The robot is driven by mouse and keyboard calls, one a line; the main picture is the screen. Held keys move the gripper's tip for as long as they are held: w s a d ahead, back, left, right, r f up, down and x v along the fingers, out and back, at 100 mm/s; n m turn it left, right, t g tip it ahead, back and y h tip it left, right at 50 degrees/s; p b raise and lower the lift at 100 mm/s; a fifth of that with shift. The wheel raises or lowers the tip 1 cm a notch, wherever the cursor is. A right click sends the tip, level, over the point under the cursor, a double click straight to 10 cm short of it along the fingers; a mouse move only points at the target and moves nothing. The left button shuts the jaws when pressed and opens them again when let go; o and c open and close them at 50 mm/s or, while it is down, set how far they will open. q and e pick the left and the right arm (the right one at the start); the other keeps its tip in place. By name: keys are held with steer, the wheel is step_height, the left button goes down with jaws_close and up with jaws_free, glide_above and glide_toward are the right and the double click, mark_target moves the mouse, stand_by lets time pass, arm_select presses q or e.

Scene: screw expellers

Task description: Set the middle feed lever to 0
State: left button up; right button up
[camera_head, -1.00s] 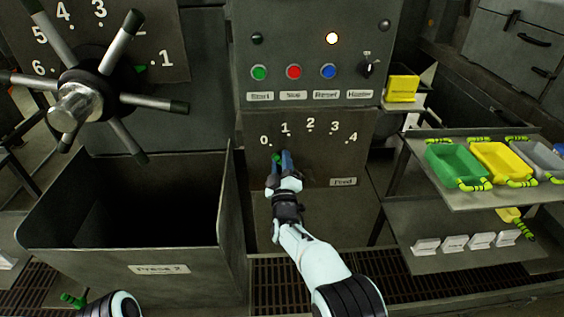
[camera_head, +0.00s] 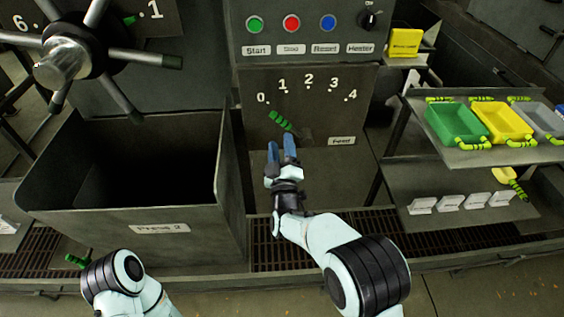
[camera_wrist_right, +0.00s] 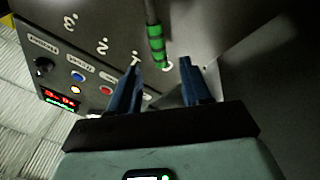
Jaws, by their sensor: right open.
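The feed lever, with a green grip (camera_head: 281,121), is on the panel (camera_head: 345,115) marked 0 to 4. It leans to the upper left, its tip just below the 0 mark (camera_head: 262,98). In the right wrist view the grip (camera_wrist_right: 156,45) ends close to the 0 mark. My right gripper (camera_head: 281,143) is open and empty just below the lever, its blue fingers apart. In the wrist view its fingertips (camera_wrist_right: 160,66) are near the grip's end, with nothing between them. My left gripper is out of view; only my left arm shows.
A deep bin labelled Press 2 (camera_head: 160,229) stands to the left, below a spoked wheel (camera_head: 62,60). Coloured buttons (camera_head: 291,23) are above the lever panel. A shelf with green, yellow and grey trays (camera_head: 462,156) stands to the right.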

steer(key=shift+v, duration=2.4)
steer(key=shift+f, duration=0.1)
steer(key=s+d+f+m+g+p, duration=0.1)
steer(key=d+f+g, duration=0.2)
steer(key=f, duration=0.4)
steer(key=s+d+f+m+g+p, duration=0.1)
steer(key=d+f+g+p, duration=0.15)
steer(key=f, duration=0.55)
steer(key=s+d+f+m+g+p, duration=0.1)
steer(key=s+d+f+m+g, duration=0.15)
steer(key=s+f, duration=0.35)
steer(key=s+d+f+m+g+p, duration=0.1)
steer(key=s+d+f+m+g, duration=0.15)
steer(key=s+f+g, duration=0.4)
steer(key=s+f+m+g+y+p, duration=0.1)
steer(key=s+f+m+g+p, duration=0.1)
steer(key=s, duration=1)
steer(key=s+f+m+g+y+p, duration=0.2)
steer(key=s+f+m+g, duration=0.2)
steer(key=s, duration=0.8)
steer(key=shift+s+a+m+g+p, duration=0.3)
steer(key=shift+s+g, duration=0.1)
steer(key=shift+g, duration=0.35)
steer(key=shift+w+f, duration=0.1)
steer(key=shift+f, duration=0.05)
